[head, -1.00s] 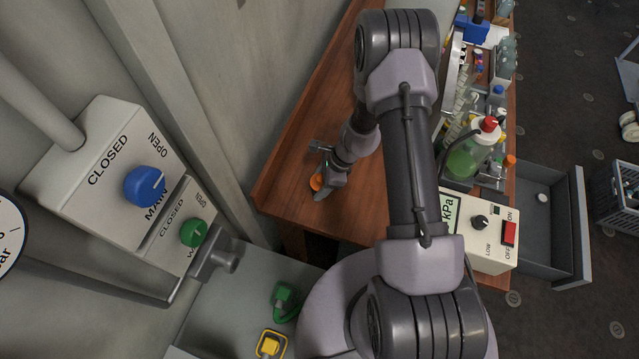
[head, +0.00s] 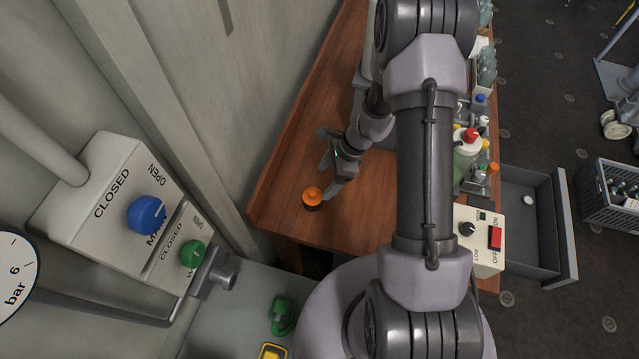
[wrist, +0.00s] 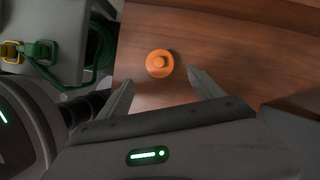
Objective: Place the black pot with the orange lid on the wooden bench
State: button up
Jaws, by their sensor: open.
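The black pot with the orange lid (head: 312,197) stands upright on the wooden bench (head: 285,175), near its end close to the wall. In the wrist view its orange lid (wrist: 160,63) shows from above, on the bare wood (wrist: 215,40). My gripper (head: 335,178) is open and empty. In the head view it is just above and to the right of the pot. In the wrist view the fingers (wrist: 160,92) are spread apart and the pot lies beyond their tips, clear of them. The pot's dark body is mostly hidden under its lid.
A white control box (head: 480,236) and several bottles, one with a red cap (head: 468,140), stand along the bench's right side. An open grey drawer (head: 530,225) juts out there. Valve boxes with a blue knob (head: 147,214) and a green knob (head: 193,254) are at left.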

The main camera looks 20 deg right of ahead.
jog(key=s+a+r+n+t, duration=0.1)
jog(key=a+r+n, duration=0.25)
jog(key=r, duration=0.85)
jog(key=s+a+r+n+t, duration=0.15)
jog(key=r+n, duration=0.35)
jog(key=r, duration=0.7)
jog(key=s+a+r+n+t+h, duration=0.2)
jog(key=s+r+n, duration=0.5)
jog(key=s+r, duration=0.4)
jog(key=s+a, duration=0.1)
jog(key=s, duration=0.3)
jog(key=shift+s+r+n, duration=0.2)
jog(key=shift+s+n, duration=0.05)
jog(key=shift+n, duration=0.1)
